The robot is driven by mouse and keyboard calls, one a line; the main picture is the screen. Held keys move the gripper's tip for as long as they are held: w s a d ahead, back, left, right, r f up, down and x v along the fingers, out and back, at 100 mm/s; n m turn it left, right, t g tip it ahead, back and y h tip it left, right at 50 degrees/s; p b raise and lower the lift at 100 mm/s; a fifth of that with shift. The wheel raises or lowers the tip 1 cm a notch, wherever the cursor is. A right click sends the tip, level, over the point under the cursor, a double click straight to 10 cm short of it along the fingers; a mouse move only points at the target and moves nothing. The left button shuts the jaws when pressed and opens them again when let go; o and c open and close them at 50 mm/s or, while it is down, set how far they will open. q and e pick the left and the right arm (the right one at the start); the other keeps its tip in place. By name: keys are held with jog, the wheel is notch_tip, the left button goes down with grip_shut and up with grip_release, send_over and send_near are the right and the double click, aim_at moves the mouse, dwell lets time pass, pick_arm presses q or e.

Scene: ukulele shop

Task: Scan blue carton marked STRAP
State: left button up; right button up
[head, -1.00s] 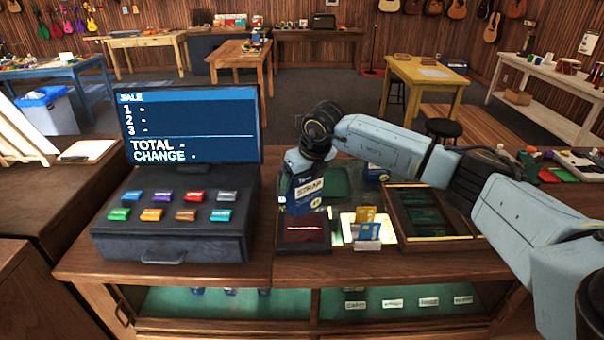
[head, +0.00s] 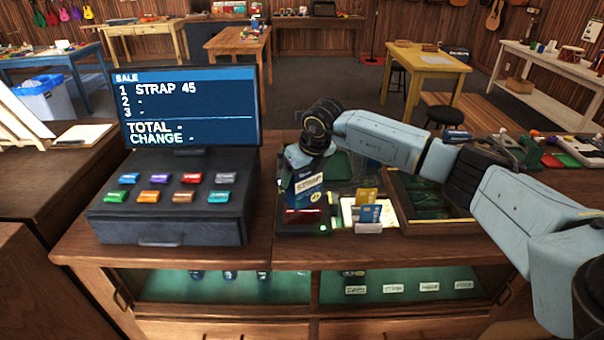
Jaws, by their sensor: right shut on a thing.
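The blue carton marked STRAP (head: 306,190) is upright in the head view, over the scanner (head: 304,222), a dark box with a red glowing window and a small green light. My right gripper (head: 303,163) is shut on the carton from above. I cannot tell whether the carton touches the scanner. The register screen (head: 187,108) reads SALE, with "STRAP 45" on line 1; lines 2 and 3, TOTAL and CHANGE show dashes. My left gripper is not in view.
The register (head: 172,205) with several coloured keys stands left of the scanner. A card holder (head: 369,218) with yellow and blue cards and a wooden tray (head: 433,228) are to the right. A glass case with labels lies below the counter.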

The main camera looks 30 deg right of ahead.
notch_tip(320, 180, up, 8)
jog(key=p, duration=0.4)
jog(key=shift+r, duration=0.1)
